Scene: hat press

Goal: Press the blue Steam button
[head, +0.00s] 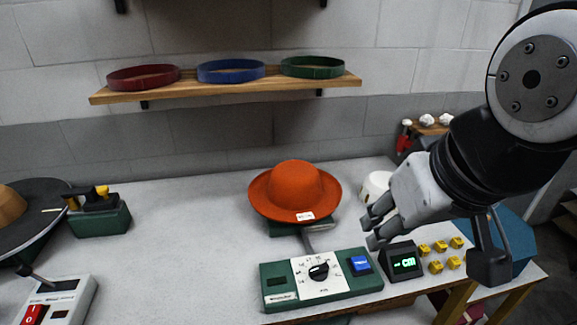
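The blue Steam button (360,264) sits on the right end of a green control box (280,298) at the front of the table. A white dial plate with a black knob (318,271) is on the box to its left. My gripper (370,232) is above and slightly right of the button, apart from it, with its fingers pointing left. The fingertips look close together with a small gap; whether they are open or shut is unclear. I see nothing held.
An orange hat (295,190) stands behind the box. A small display reading "-- cm" (403,262) and several yellow blocks (437,266) are right of the button. A white-and-red switch box (55,302) is at left. A wall shelf (230,86) holds three bands. Table between is clear.

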